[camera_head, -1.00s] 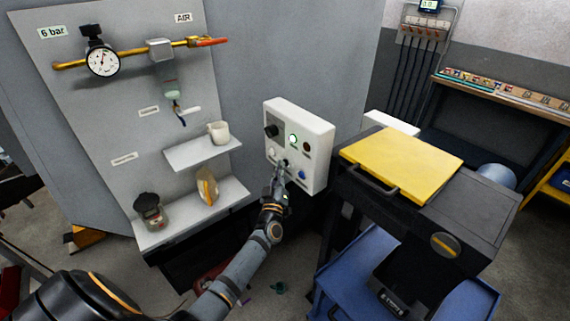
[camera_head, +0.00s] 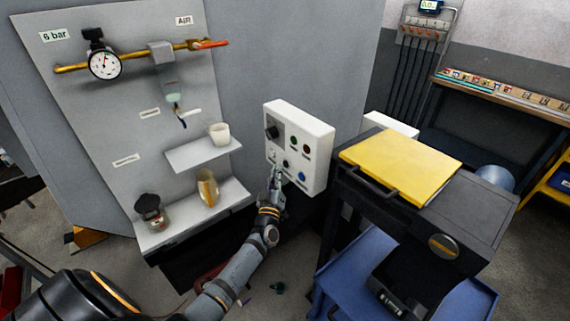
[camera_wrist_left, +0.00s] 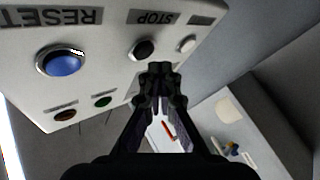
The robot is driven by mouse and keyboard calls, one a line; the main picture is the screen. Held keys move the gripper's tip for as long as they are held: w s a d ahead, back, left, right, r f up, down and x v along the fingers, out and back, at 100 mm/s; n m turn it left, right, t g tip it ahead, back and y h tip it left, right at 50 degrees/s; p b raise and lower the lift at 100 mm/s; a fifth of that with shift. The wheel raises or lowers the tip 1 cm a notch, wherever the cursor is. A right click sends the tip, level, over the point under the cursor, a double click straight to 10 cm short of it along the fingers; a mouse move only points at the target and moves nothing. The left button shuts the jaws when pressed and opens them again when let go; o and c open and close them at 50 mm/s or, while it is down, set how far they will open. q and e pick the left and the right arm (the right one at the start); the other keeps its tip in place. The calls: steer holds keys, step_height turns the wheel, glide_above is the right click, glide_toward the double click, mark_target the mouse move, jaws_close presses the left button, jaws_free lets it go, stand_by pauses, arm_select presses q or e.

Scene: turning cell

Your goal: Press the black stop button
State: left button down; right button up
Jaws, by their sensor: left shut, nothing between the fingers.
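The white control box (camera_head: 315,139) hangs on the grey wall. Its black stop button (camera_head: 285,163) shows beside my fingertips, and in the left wrist view the button (camera_wrist_left: 144,49) is in full sight by the upside-down word STOP. My left gripper (camera_head: 275,171) is shut and empty, in front of the box's lower left part. In the left wrist view its fingertips (camera_wrist_left: 159,69) appear beside the black button, not covering it. A blue reset button (camera_wrist_left: 62,62) and a white button (camera_wrist_left: 186,44) flank the black one. The green lamp (camera_head: 294,142) is dark. My right gripper is out of view.
A shelf with a white cup (camera_head: 219,133) is left of the box. A dark cart with a yellow top (camera_head: 402,163) stands close on the right. A gauge (camera_head: 105,65) and brass pipe are on the panel at upper left.

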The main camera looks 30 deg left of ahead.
arm_select(q)
steer(key=shift+s, duration=0.1)
steer(key=s, duration=0.1)
steer(key=s+a+p, duration=0.1)
steer(key=s, duration=0.1)
steer(key=s+a+p, duration=0.1)
steer(key=shift+s, duration=0.2)
stand_by(0.9)
